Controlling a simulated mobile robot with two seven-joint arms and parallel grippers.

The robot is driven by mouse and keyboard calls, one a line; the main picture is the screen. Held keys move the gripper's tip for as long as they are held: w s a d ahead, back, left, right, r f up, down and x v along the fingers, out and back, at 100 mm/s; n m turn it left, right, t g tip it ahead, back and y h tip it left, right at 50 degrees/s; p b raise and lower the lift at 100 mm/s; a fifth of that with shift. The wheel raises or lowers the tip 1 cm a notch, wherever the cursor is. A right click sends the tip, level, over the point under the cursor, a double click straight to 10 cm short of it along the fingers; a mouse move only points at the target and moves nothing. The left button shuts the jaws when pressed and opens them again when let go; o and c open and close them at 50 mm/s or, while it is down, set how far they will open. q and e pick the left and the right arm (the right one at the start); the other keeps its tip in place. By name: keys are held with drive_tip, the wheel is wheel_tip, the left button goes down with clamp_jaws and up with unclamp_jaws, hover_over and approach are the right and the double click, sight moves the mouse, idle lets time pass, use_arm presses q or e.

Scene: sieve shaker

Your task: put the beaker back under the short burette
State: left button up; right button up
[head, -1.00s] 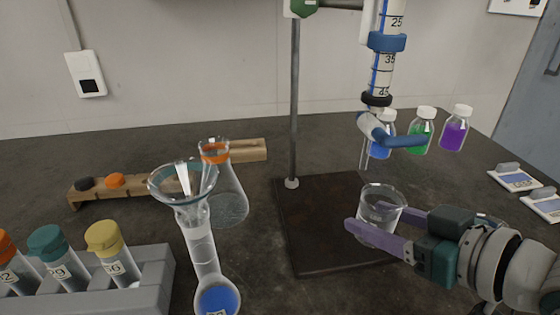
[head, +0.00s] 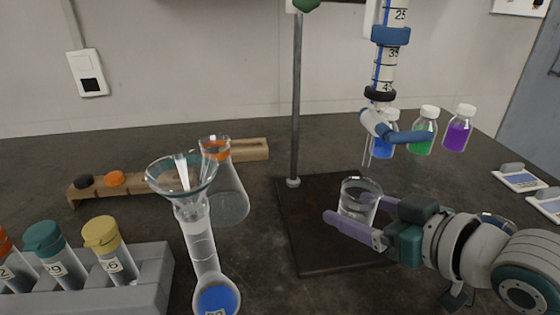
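The clear glass beaker (head: 359,192) is upright at the dark stand base (head: 320,255), near its middle right. My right gripper (head: 338,206) comes in from the right with its purple fingers on either side of the beaker. The near finger crosses in front of the beaker's lower part; the far finger is partly hidden behind it. I cannot tell whether the fingers press on the glass. The burette (head: 385,68) has a blue stopcock, and its thin tip ends above and slightly right of the beaker. My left gripper is not in view.
A flask with a funnel (head: 200,240) and a conical flask (head: 228,190) stand left of the base. A tube rack (head: 150,275) is at the front left. Small bottles (head: 457,132) stand behind the burette. The stand rod (head: 295,110) rises behind the beaker.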

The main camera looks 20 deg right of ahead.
drive_tip(key=shift+o, duration=0.6)
drive_tip(key=shift+r, duration=0.1)
drive_tip(key=shift+s+r, duration=0.15)
drive_tip(key=p+v, duration=0.3)
drive_tip(key=v, duration=0.8)
drive_tip(key=shift+s, duration=0.25)
drive_tip(key=a+g, duration=0.1)
drive_tip(key=s+a+f+g, duration=0.1)
drive_tip(key=a, duration=0.1)
drive_tip(key=s+a+f+g, duration=0.1)
drive_tip(key=a+g, duration=0.1)
drive_tip(key=shift+s+h, duration=0.15)
drive_tip(key=shift+h, duration=0.25)
drive_tip(key=s+a+r+g+h, duration=0.1)
drive_tip(key=s+a+g, duration=0.1)
drive_tip(key=s+g, duration=0.3)
drive_tip(key=s, duration=0.2)
drive_tip(key=shift+s+a+r+g, duration=0.3)
drive_tip(key=shift+a+r, duration=0.05)
drive_tip(key=shift+a, duration=0.05)
